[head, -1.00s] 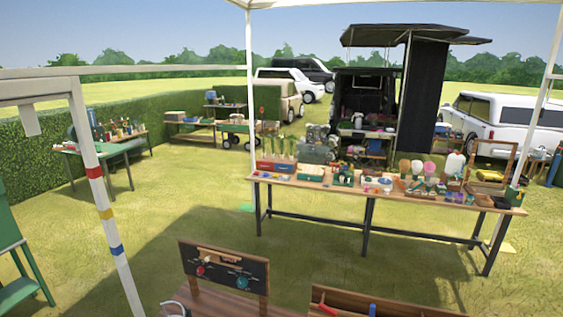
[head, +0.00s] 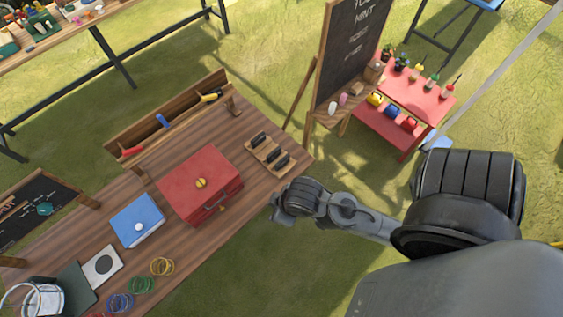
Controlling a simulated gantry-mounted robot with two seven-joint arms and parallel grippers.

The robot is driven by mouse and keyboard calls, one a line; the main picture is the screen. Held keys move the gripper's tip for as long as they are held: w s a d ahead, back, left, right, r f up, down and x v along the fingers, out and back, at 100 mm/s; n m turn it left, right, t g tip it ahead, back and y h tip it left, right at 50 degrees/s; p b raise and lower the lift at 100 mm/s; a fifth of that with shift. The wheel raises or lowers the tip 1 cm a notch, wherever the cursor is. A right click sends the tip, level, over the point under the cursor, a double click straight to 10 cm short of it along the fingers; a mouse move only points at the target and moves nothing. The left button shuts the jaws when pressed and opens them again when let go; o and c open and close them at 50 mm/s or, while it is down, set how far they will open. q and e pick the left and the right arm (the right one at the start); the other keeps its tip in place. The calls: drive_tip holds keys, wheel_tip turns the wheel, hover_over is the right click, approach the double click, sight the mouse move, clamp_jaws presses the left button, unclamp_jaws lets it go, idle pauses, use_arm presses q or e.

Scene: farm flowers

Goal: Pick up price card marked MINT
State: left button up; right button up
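No price card with a readable MINT marking shows in the head view. A black chalkboard (head: 350,50) on an easel carries chalk writing that includes the word MINT. A small wooden board (head: 262,149) with several dark upright pieces lies on the brown wooden table (head: 105,225); I cannot read any marking on them. My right arm comes in from the right, and its end (head: 277,206) is at the table's right edge, right of the red box (head: 197,183). Its fingers are too unclear to tell open from shut. My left gripper is out of view.
A blue box (head: 138,218), a white card with a dark circle (head: 102,265) and several coloured ring bundles (head: 162,266) lie on the table. A wooden trough (head: 168,118) runs along its far edge. A red shelf stand (head: 418,97) with plants stands beyond the easel.

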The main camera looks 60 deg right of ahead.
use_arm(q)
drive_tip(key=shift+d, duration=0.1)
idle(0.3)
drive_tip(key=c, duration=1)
